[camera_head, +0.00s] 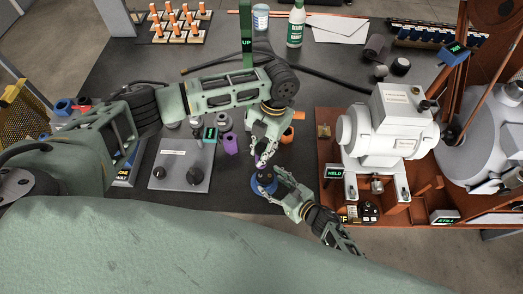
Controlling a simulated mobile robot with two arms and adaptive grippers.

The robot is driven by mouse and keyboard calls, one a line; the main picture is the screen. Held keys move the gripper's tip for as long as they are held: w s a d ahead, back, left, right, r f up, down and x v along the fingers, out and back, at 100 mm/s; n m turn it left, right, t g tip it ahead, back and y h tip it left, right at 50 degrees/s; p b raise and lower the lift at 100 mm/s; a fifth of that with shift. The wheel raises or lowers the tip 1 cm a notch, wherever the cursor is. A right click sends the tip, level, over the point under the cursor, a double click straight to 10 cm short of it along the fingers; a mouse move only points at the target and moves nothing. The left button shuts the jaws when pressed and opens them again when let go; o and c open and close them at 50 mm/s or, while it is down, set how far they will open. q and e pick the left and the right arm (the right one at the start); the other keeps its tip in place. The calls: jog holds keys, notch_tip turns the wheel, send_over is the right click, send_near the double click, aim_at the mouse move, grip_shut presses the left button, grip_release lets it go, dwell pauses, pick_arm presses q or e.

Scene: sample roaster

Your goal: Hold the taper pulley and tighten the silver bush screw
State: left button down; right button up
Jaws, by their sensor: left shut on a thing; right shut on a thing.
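A blue round pulley (261,187) is at the front edge of the dark table, in the middle of the view. My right gripper (279,183) comes in from the lower right and is shut on the pulley's right side. My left gripper (265,156) points down just above the pulley. It is shut on a small tool, mostly hidden between the fingers, whose tip seems to meet the top of the pulley. The silver bush screw is too small and covered to make out.
A grey plate with two black knobs (182,165) lies left. A purple part (230,143) lies near my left gripper. A white motor (390,130) stands on a red-brown base (330,195) at right, beside a "HELD" sign (335,173). A green bottle (296,25) stands at the back.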

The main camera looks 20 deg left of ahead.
pick_arm(q)
jog(key=shift+w+r, duration=0.1)
jog(key=shift+r, duration=0.25)
pick_arm(e)
jog(key=shift+s+f, duration=0.3)
pick_arm(q)
jog(key=shift+r, duration=2.5)
pick_arm(e)
jog(key=o, duration=1.1)
pick_arm(q)
jog(key=shift+w, duration=0.1)
pick_arm(e)
jog(key=o, duration=0.4)
jog(key=shift+w+r, duration=0.1)
jog(key=shift+w, duration=0.1)
jog(key=shift+c, duration=0.2)
jog(key=shift+r, duration=0.1)
